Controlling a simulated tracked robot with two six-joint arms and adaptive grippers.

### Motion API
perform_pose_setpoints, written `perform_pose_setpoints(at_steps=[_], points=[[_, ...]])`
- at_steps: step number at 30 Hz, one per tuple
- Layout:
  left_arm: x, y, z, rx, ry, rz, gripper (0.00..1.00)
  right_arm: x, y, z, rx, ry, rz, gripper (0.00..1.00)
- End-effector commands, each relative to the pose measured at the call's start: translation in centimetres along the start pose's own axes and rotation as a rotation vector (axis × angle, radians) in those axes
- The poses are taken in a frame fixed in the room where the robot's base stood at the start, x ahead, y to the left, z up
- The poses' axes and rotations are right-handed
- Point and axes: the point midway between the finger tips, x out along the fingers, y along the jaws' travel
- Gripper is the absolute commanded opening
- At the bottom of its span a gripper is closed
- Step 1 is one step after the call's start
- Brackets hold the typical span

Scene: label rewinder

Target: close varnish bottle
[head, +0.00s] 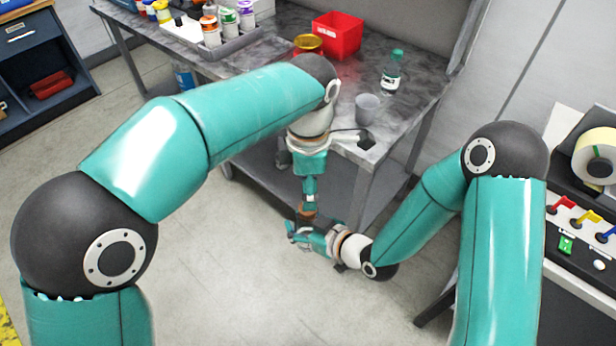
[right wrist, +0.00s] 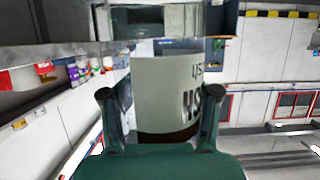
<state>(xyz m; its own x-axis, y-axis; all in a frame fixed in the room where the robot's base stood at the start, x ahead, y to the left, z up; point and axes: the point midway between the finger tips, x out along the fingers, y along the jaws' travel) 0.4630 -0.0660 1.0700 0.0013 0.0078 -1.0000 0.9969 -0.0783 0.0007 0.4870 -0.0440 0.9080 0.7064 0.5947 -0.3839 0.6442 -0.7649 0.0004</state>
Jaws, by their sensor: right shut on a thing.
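My right gripper (head: 298,232) is shut on a varnish bottle, in front of the workbench and off its top. In the right wrist view the bottle (right wrist: 168,90) has a pale label with dark letters and a brown band at its lower end, between the two fingers (right wrist: 160,100). In the head view only a small brownish part of the bottle (head: 306,212) shows. My left gripper (head: 310,200) points down just above it. Whether the left fingers are open or hold a cap cannot be told. The bottle's mouth is hidden.
The grey workbench (head: 285,75) carries a tray (head: 242,45) of several bottles, a red bin (head: 337,35), a yellow dish (head: 308,43), a green-capped bottle (head: 391,72) and a grey cup (head: 367,106). A machine with a label roll (head: 596,155) stands at right. The floor below is clear.

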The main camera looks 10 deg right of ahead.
Motion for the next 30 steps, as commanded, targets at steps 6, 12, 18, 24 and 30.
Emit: perform_pose_setpoints(at_steps=[6, 12, 18, 24, 30], points=[[3.4, -0.1, 0.0, 0.001, 0.002, -0.003, 0.58, 0.0, 0.0, 0.0, 0.0, 0.001, 0.0, 0.0], [5.4, 0.0, 0.0, 0.0, 0.001, -0.001, 0.58, 0.0, 0.0, 0.0, 0.0, 0.001, 0.0, 0.0], [5.9, 0.0, 0.0, 0.0, 0.0, 0.0, 0.58, 0.0, 0.0, 0.0, 0.0, 0.001, 0.0, 0.0], [5.8, 0.0, 0.0, 0.0, 0.0, 0.001, 0.55, 0.0, 0.0, 0.0, 0.0, 0.001, 0.0, 0.0], [5.8, 0.0, 0.0, 0.0, 0.0, 0.001, 0.21, 0.0, 0.0, 0.0, 0.0, 0.001, 0.0, 0.0]])
